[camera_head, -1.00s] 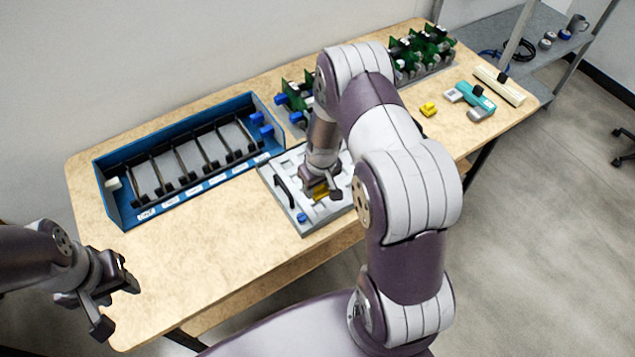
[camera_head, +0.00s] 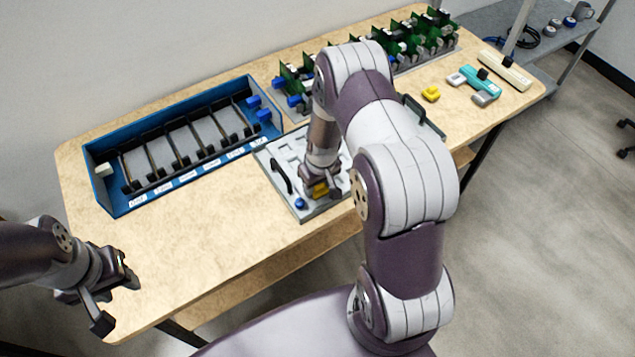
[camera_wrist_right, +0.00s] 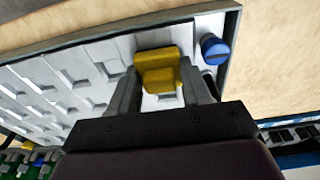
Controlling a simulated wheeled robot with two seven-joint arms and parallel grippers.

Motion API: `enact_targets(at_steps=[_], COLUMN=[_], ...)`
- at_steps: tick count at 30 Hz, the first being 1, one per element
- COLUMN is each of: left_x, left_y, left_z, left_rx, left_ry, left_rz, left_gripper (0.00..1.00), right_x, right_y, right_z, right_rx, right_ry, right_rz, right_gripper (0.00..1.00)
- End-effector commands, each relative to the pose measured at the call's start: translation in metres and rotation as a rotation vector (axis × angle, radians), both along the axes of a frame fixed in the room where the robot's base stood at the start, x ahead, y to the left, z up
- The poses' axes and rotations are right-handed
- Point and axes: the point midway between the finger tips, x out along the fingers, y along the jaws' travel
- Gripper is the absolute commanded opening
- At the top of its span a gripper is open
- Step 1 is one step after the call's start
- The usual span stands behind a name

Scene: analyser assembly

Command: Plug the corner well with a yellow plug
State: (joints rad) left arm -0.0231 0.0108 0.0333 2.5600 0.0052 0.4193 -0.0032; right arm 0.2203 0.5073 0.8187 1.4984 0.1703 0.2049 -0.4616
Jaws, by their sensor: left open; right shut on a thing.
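My right gripper (camera_head: 318,188) is shut on a yellow plug (camera_wrist_right: 157,68), which also shows in the head view (camera_head: 320,190). It holds the plug over the near edge area of the grey well tray (camera_head: 266,157). A blue plug (camera_head: 300,203) sits in the tray's near left corner, close beside the yellow plug; it also shows in the right wrist view (camera_wrist_right: 214,47). I cannot tell whether the yellow plug touches the tray. Another yellow plug (camera_head: 431,93) lies on the table to the right. My left gripper (camera_head: 118,295) is open and empty at the table's front left.
A blue rack (camera_head: 103,203) with black-edged slots stands left of the tray. Green circuit boards (camera_head: 420,37) stand along the back. A teal tool (camera_head: 480,80) and a cream block (camera_head: 503,70) lie at the right end. The front left tabletop is clear.

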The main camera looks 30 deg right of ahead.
Motion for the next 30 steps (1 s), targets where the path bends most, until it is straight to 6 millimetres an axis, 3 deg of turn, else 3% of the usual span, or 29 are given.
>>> enact_targets(at_steps=[30], left_x=[0.0], left_y=[0.0], left_z=[-0.0045], left_rx=[0.0], left_ry=[0.0], left_rz=[0.0], left_gripper=[0.43], right_x=[-0.0003], right_y=[0.0001], right_z=[-0.0058], right_rx=[0.0], right_ry=[0.001], right_rz=[0.0], right_gripper=[0.03])
